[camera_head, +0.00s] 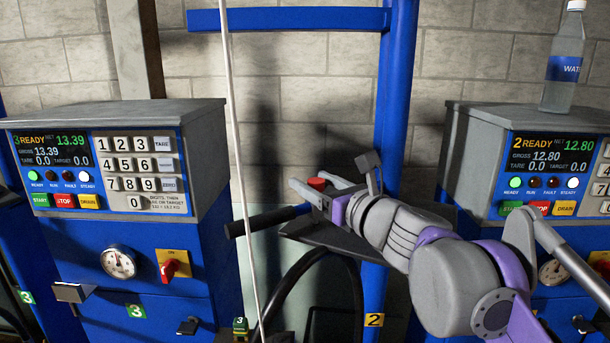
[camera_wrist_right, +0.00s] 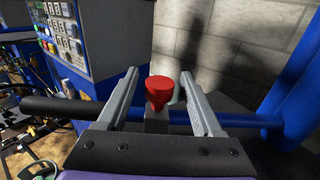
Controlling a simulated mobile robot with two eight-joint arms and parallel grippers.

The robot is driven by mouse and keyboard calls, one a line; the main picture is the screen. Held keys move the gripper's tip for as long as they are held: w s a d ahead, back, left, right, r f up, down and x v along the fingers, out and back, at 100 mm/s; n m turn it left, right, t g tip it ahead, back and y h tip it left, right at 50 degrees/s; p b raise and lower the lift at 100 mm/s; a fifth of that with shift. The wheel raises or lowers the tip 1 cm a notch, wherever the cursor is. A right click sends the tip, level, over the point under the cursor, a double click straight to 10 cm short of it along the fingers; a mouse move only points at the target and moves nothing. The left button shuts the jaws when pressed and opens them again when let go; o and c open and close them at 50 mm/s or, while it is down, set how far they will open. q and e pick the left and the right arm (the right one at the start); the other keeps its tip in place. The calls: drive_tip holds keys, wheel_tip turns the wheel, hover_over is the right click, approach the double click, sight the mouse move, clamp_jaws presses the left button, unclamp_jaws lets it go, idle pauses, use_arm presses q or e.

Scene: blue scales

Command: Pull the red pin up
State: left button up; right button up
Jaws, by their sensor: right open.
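The red pin (camera_head: 317,183) has a round red head and stands upright on a dark mount between the two scale units. In the right wrist view the red pin (camera_wrist_right: 159,88) shows between the two grey fingers, on a grey block. My right gripper (camera_head: 330,172) is open, with one finger on each side of the pin head. In the wrist view the right gripper (camera_wrist_right: 159,76) shows a clear gap between the pin and each finger. The pin's lower part is hidden by my gripper. My left gripper is not in view.
A black handle grip (camera_head: 268,220) on a blue bar (camera_wrist_right: 252,121) lies by the pin. Scale units stand left (camera_head: 110,165) and right (camera_head: 545,165). A blue post (camera_head: 394,90) rises behind my right arm. A thin white rod (camera_head: 236,150) and a black hose (camera_head: 290,283) are nearby. A water bottle (camera_head: 564,65) stands on the right unit.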

drive_tip(key=shift+x, duration=1.55)
clamp_jaws()
drive_tip(key=shift+r, duration=0.1)
